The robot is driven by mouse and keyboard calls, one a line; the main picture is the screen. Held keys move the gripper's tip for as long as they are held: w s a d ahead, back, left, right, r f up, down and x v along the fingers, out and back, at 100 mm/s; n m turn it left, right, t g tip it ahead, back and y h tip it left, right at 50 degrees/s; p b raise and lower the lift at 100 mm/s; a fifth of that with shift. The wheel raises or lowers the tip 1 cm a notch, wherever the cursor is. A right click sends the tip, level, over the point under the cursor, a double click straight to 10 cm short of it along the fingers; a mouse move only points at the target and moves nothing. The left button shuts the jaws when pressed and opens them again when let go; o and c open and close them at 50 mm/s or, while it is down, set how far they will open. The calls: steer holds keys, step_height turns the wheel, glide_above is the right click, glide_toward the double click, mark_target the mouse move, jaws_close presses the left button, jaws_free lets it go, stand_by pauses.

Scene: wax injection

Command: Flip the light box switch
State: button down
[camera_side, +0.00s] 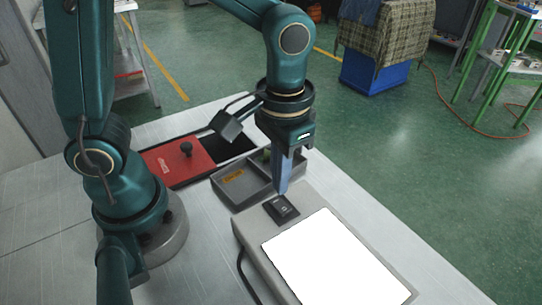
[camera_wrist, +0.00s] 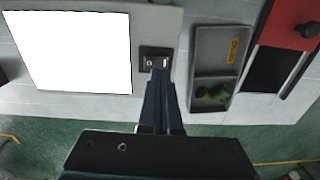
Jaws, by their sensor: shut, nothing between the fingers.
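The light box (camera_side: 243,233) is a grey box on the table with a bright white, lit panel (camera_side: 335,262); the panel also shows in the wrist view (camera_wrist: 75,50). Its switch (camera_side: 281,209) is a small black rocker plate at the box's far end, beside the panel. My gripper (camera_side: 282,192) points down with its fingers together and empty. Its fingertips are right at the switch in both views, over its edge in the wrist view (camera_wrist: 159,72). I cannot tell whether they touch it. The fingers hide part of the switch.
A grey divided tray (camera_side: 236,199) with green pieces in one compartment stands just beyond the box. Behind it is a red plate (camera_side: 172,162) with a black knob (camera_side: 186,148), next to a dark opening. A cable (camera_side: 243,270) runs along the box's left side.

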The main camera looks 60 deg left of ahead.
mark_target(284, 208)
step_height(284, 208, up, 11)
steer(key=shift+f, duration=0.2)
steer(key=shift+w+a, duration=0.1)
steer(key=shift+a, duration=0.05)
steer(key=s+a+f+t, duration=0.4)
steer(key=s+a+t, duration=0.1)
steer(key=s+a, duration=0.1)
steer(key=shift+w+d+r+g+h, duration=1.4)
steer(key=shift+w+d+r+g, duration=0.55)
steer(key=shift+w+g, duration=0.8)
steer(key=shift+t, duration=0.25)
steer(key=x, duration=1.4)
steer(key=shift+w, duration=0.2)
